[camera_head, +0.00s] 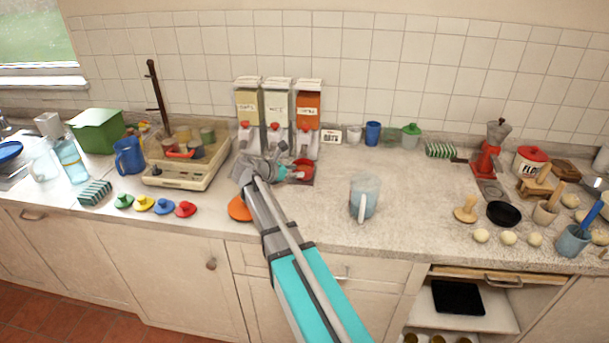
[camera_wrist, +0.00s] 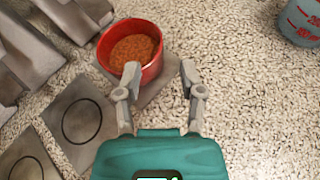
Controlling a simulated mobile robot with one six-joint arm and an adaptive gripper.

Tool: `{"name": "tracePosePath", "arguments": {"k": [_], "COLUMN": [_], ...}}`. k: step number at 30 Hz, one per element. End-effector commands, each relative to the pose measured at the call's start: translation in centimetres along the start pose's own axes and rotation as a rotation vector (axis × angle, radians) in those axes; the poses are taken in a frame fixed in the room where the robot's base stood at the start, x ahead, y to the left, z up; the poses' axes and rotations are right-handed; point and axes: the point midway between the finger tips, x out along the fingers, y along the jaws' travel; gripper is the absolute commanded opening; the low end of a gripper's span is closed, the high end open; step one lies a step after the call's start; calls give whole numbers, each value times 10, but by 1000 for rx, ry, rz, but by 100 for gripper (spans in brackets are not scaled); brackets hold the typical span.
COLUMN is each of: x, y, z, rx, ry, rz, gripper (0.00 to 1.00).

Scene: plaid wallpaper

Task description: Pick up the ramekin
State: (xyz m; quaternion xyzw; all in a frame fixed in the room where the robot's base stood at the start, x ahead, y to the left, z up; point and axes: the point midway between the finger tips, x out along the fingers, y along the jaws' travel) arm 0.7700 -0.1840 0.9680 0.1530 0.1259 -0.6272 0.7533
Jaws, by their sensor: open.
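The ramekin is a small red round dish (camera_wrist: 158,66) with orange-brown grains inside, upright on a square grey plate (camera_wrist: 158,88) in the wrist view. In the head view the ramekin (camera_head: 304,166) shows as a bit of red below the right dispenser, partly hidden by my gripper. My gripper (camera_wrist: 160,72) is open and empty. Its fingertips are at the near side of the ramekin, the left one overlapping its near rim in the picture and the right one just right of it. I cannot tell whether either touches it.
Three dispensers (camera_head: 277,105) stand close behind the ramekin. A measuring jug (camera_head: 364,196) stands to the right, also in the wrist view (camera_wrist: 302,20). An orange disc (camera_head: 239,208) lies near my arm. A beige tray (camera_head: 212,177) is to the left. Counter between jug and stove items is clear.

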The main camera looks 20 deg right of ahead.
Motion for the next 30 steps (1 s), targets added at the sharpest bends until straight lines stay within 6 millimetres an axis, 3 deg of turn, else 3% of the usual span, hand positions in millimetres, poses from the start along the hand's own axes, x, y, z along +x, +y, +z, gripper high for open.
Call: {"name": "tracePosePath", "arguments": {"k": [14,30], "x": [6,58], "y": [0,0], "z": [0,0], "rx": [1,1], "ry": [0,0], "rz": [-2,-2], "gripper": [51,51]}}
